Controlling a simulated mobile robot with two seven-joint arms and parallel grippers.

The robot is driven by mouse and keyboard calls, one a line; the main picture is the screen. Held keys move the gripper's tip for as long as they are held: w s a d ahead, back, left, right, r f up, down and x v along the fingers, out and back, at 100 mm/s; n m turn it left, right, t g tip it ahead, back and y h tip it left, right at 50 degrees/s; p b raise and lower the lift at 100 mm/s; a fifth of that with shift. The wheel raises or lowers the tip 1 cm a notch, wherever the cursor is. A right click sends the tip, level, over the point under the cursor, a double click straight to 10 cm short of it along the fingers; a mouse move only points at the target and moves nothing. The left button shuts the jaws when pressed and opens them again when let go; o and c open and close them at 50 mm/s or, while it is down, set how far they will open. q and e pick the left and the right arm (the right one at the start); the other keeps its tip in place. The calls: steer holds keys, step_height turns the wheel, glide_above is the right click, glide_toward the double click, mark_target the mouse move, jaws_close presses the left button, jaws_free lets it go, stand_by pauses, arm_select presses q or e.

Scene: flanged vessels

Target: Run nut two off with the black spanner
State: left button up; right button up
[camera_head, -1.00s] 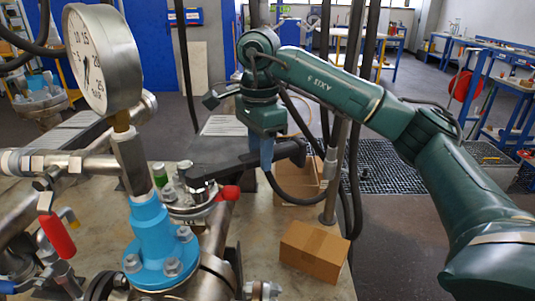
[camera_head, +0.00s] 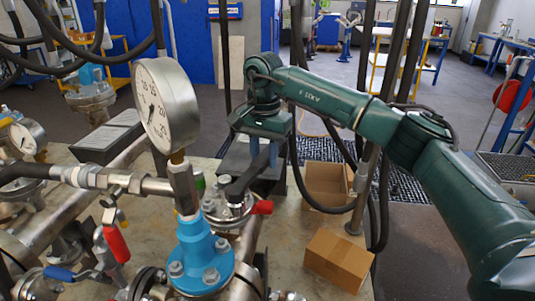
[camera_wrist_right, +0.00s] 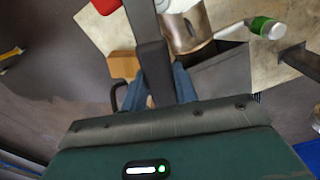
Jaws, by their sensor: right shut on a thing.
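My right gripper (camera_head: 264,156) is at the far side of the flanged vessel, its blue fingers pointing down and shut on the black spanner (camera_head: 247,177). The spanner's near end is over the bolted flange (camera_head: 236,215), at a nut there. I cannot tell which nut is nut two, or whether the jaw is fully seated on it. In the right wrist view the spanner (camera_wrist_right: 152,52) runs up from between the blue fingers (camera_wrist_right: 160,92), toward the picture's top. My left gripper is out of view.
A pressure gauge (camera_head: 165,106) and a blue flanged fitting (camera_head: 204,250) stand close in front. A red handle (camera_head: 262,207) juts beside the flange. Cardboard boxes (camera_head: 338,260) (camera_head: 325,183) lie to the right. Dark hoses hang near my right arm.

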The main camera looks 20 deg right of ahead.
steer(key=shift+r, duration=0.25)
